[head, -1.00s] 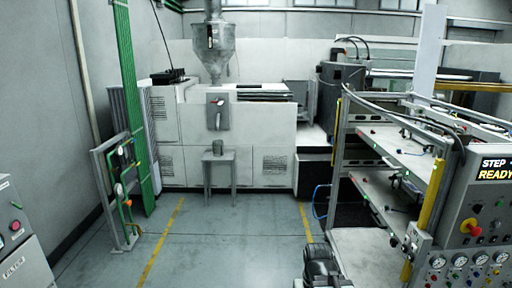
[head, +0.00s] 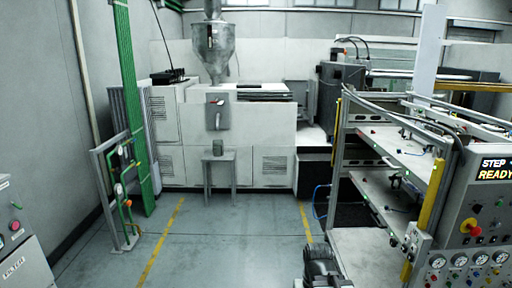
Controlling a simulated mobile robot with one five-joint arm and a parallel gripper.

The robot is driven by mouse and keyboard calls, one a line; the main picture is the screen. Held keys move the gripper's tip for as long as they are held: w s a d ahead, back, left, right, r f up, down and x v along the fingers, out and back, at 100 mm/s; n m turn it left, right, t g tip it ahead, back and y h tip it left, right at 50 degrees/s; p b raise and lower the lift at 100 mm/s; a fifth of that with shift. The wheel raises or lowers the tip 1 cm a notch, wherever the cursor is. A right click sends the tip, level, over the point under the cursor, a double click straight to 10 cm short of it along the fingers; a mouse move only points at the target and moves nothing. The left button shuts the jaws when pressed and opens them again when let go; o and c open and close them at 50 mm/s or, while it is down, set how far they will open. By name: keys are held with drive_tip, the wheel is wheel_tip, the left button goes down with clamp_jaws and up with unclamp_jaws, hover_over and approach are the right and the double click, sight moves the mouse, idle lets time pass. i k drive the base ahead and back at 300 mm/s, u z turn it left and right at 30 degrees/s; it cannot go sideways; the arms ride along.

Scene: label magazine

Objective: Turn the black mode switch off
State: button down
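A grey control panel (head: 484,228) stands at the right edge, cut off by the frame. Its display (head: 494,169) reads "STEP" and "READY" in lit letters. Below it are a red knob on a yellow plate (head: 471,227) and a small dark knob (head: 476,208), which may be the black mode switch; its setting is too small to read. A dark grey ribbed part (head: 321,264) at the bottom, right of centre, looks like the end of my arm. It is well left of the panel and apart from it. The fingers cannot be made out.
A rack of shelves (head: 385,187) with a yellow post stands left of the panel. A white machine (head: 238,140) with a hopper (head: 213,48) is at the back. A small grey table (head: 219,159) bears a dark cup. The floor (head: 225,235) in the middle is clear.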

sight(478, 208)
drive_tip(key=z, duration=1.2)
drive_tip(key=k, duration=0.8)
drive_tip(key=z, duration=0.3)
drive_tip(key=i, duration=1)
